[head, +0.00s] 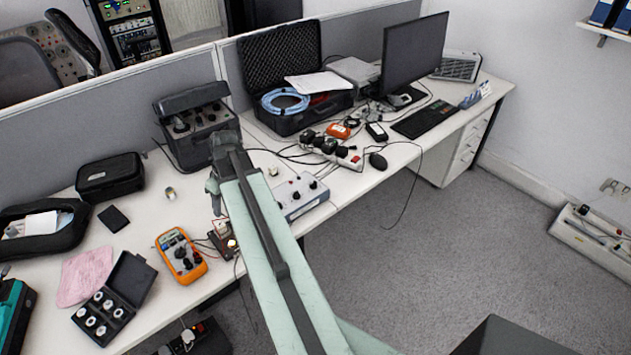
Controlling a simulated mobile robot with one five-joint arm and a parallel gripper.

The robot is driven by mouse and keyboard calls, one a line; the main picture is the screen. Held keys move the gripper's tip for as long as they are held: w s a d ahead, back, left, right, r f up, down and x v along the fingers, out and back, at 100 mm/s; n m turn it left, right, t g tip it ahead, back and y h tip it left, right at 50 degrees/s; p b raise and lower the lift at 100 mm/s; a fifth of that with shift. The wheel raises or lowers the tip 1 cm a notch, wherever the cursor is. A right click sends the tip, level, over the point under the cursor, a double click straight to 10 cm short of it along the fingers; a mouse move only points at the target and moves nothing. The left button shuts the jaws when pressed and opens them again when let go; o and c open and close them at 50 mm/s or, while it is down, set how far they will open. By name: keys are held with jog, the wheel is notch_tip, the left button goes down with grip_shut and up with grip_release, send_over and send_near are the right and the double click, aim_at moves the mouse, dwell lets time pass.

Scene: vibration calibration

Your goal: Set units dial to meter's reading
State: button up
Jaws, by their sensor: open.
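An orange handheld meter (181,256) lies on the white desk at the left; its display is too small to read. A low grey box with a pale top and dark knobs (299,196) sits right of my arm, partly hidden by it. A dark open-lidded instrument with knobs (192,125) stands behind my arm's end. I cannot tell which knob is the units dial, or read any setting. My gripper (215,201) is open, pointing down over the desk between the meter and the grey box. It looks empty and apart from both.
A small device with a lit lamp (226,241) stands just below my gripper. A black case of round pieces (115,297) and a pink cloth (85,275) lie left. A power strip (333,150) and cables lie beyond the grey box.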

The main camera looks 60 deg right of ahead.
jog(key=s+d+t, duration=0.1)
jog(key=s+d, duration=0.3)
jog(key=d, duration=0.4)
jog(key=s+d, duration=0.4)
jog(key=d, duration=0.5)
jog(key=t+h, duration=0.1)
jog(key=t, duration=0.1)
send_near(314, 183)
jog(key=shift+g, duration=0.3)
jog(key=b+x, duration=0.2)
jog(key=x, duration=0.1)
jog(key=b+x, duration=0.5)
jog(key=x, duration=0.1)
jog(key=shift+w+r, duration=0.1)
jog(key=shift+w, duration=0.25)
jog(key=shift+r, duration=0.15)
grip_shut()
